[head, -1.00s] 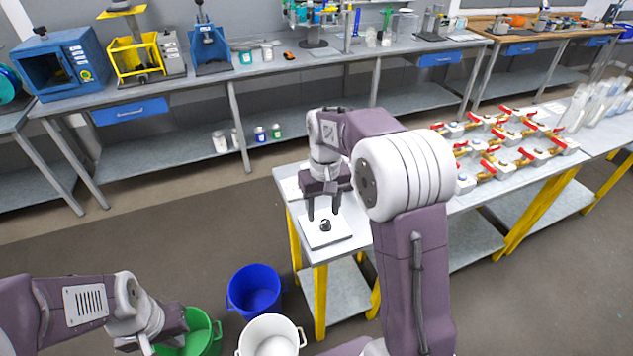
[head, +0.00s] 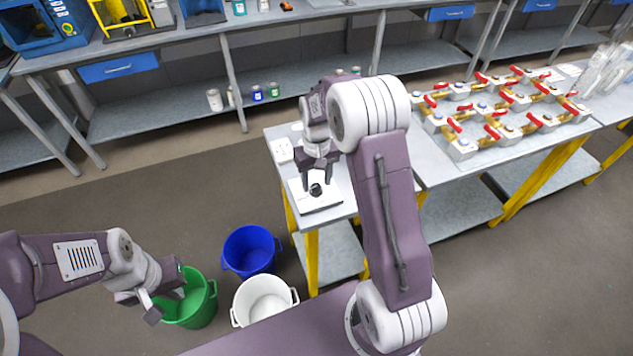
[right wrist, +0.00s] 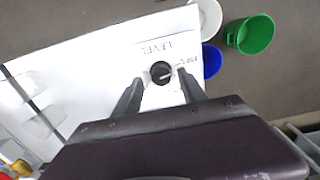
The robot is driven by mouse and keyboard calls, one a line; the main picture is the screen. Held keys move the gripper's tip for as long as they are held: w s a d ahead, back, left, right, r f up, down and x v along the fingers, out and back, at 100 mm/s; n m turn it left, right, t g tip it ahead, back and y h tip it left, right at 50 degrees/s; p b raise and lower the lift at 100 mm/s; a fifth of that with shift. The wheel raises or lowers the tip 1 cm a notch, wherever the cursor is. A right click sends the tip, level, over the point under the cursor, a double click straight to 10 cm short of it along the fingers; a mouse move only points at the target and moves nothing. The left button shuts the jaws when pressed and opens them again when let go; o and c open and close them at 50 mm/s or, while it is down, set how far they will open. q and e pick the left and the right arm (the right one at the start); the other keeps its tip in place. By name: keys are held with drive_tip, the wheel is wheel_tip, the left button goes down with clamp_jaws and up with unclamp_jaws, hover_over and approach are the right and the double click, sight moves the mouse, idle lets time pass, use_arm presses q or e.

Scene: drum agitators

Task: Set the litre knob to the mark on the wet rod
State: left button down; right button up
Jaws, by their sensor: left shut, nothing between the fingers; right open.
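The litre knob (head: 316,190) is a small black round knob on a white panel (head: 322,206) at the near left end of the grey table. In the right wrist view the knob (right wrist: 161,72) has a pale pointer line, and the panel (right wrist: 100,60) carries the word LEVEL. My right gripper (head: 316,186) is open, with its fingers (right wrist: 160,88) on either side of the knob; I cannot tell whether they touch it. My left gripper (head: 165,305) is shut and empty, over the green bucket. I cannot make out a wet rod or its mark.
A green bucket (head: 203,308), a blue bucket (head: 250,250) and a white bucket (head: 263,300) stand on the floor left of the table. Several red-handled valves (head: 505,118) cover the table (head: 440,180) to the right. A long bench (head: 200,45) runs behind.

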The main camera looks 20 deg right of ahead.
drive_tip(key=shift+s+a+f, duration=0.15)
drive_tip(key=shift+a+f, duration=0.05)
drive_tip(key=shift+f, duration=0.25)
drive_tip(key=shift+d, duration=0.1)
drive_tip(key=c, duration=0.3)
clamp_jaws()
drive_tip(key=shift+m, duration=0.3)
drive_tip(key=m+p, duration=0.1)
drive_tip(key=m, duration=0.2)
drive_tip(key=shift+r+p, duration=0.1)
drive_tip(key=shift+p, duration=0.25)
drive_tip(key=shift+w+m+p, duration=0.2)
drive_tip(key=shift+m+p, duration=0.45)
drive_tip(key=shift+m, duration=1.45)
